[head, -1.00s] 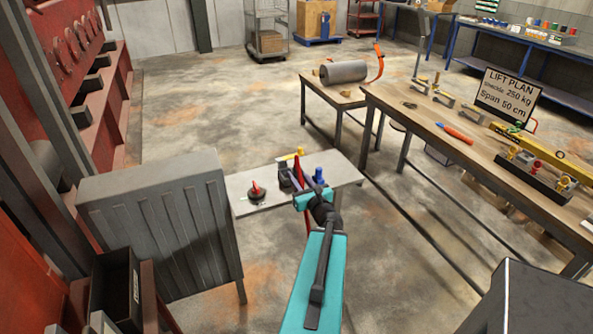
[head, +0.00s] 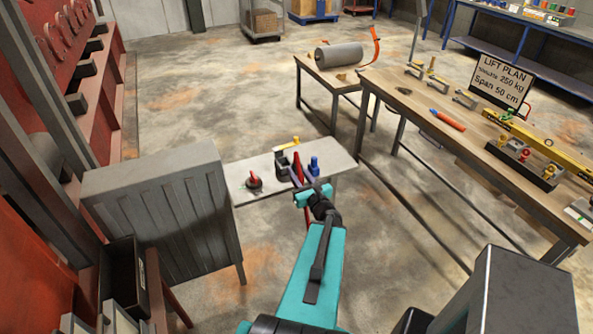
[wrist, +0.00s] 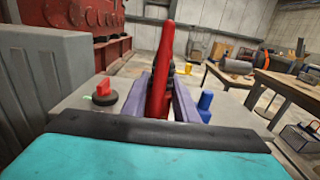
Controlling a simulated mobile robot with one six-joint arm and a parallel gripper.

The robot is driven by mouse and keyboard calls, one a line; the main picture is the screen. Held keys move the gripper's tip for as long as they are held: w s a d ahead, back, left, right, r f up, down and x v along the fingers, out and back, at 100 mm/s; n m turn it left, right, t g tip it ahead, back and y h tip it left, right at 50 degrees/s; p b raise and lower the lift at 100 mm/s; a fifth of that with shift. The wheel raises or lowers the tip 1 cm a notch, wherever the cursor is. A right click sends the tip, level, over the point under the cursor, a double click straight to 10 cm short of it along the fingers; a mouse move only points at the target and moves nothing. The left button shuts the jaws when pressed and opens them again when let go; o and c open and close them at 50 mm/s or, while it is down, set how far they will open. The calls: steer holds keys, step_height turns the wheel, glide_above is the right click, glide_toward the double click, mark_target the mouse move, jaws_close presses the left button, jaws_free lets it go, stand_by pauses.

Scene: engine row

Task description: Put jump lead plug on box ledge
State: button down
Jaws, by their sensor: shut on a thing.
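My gripper (head: 299,178) has purple fingers and is over the small grey table. It is shut on a red, upright, tapered piece (wrist: 160,75), which I take for the jump lead plug; the piece also shows in the head view (head: 299,167). In the wrist view it stands between the two fingers, and its lower end is hidden by my gripper. I cannot tell whether it touches the table. A large grey ribbed box (head: 160,205) stands left of the table, with a flat top. I cannot tell which part is the box ledge.
The small grey table (head: 238,170) holds a red-topped black disc (head: 254,181), a dark block with a yellow handle (head: 287,146) and a blue piece (head: 314,166). A long wooden workbench (head: 400,90) stands to the right. The floor behind the small table is open.

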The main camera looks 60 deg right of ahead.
steer(key=shift+w, duration=0.1)
stand_by(0.5)
steer(key=w+a+r+n+t+y+b, duration=0.25)
steer(key=w+a+n+y+b, duration=0.6)
steer(key=w+a, duration=1.7)
steer(key=w+a+f+n+g+y+b, duration=0.1)
steer(key=a+y, duration=0.7)
steer(key=a, duration=0.9)
steer(key=w+a+f+n+g+y+b, duration=0.1)
steer(key=a+n+g+y, duration=0.4)
steer(key=a, duration=1.1)
steer(key=w+n+y+b, duration=0.1)
steer(key=w+n+y, duration=0.1)
steer(key=n+y, duration=0.1)
steer(key=shift+w+a+g+y, duration=0.2)
steer(key=shift+a+g+y, duration=0.15)
steer(key=shift+y, duration=0.1)
steer(key=shift+s+f+n, duration=0.1)
steer(key=shift+n, duration=0.15)
